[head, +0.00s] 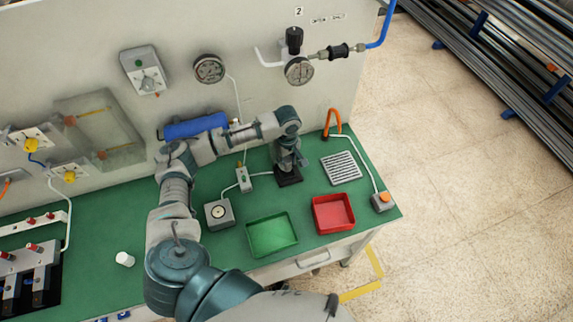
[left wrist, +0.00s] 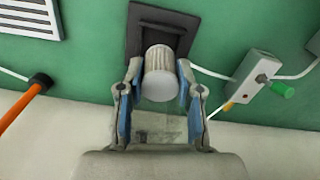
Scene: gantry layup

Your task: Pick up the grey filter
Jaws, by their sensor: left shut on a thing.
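The grey filter (left wrist: 160,75) is a pale grey ribbed cylinder with a smooth round end, between the fingers in the left wrist view. My left gripper (left wrist: 158,92) is shut on it, one blue-padded finger on each side. Behind the filter is a dark square base (left wrist: 178,20) on the green bench; I cannot tell whether the filter touches it. In the head view my left gripper (head: 289,164) points down over this black base (head: 289,179), and the filter is hidden there by the gripper. My right gripper is not in view.
A green tray (head: 272,234), a red tray (head: 333,213) and a slotted grey plate (head: 341,168) are near the base. A dial box (head: 220,213) and small valve box (head: 244,180) stand left. A white cylinder (head: 125,259) lies farther left. The panel wall (head: 250,95) rises behind.

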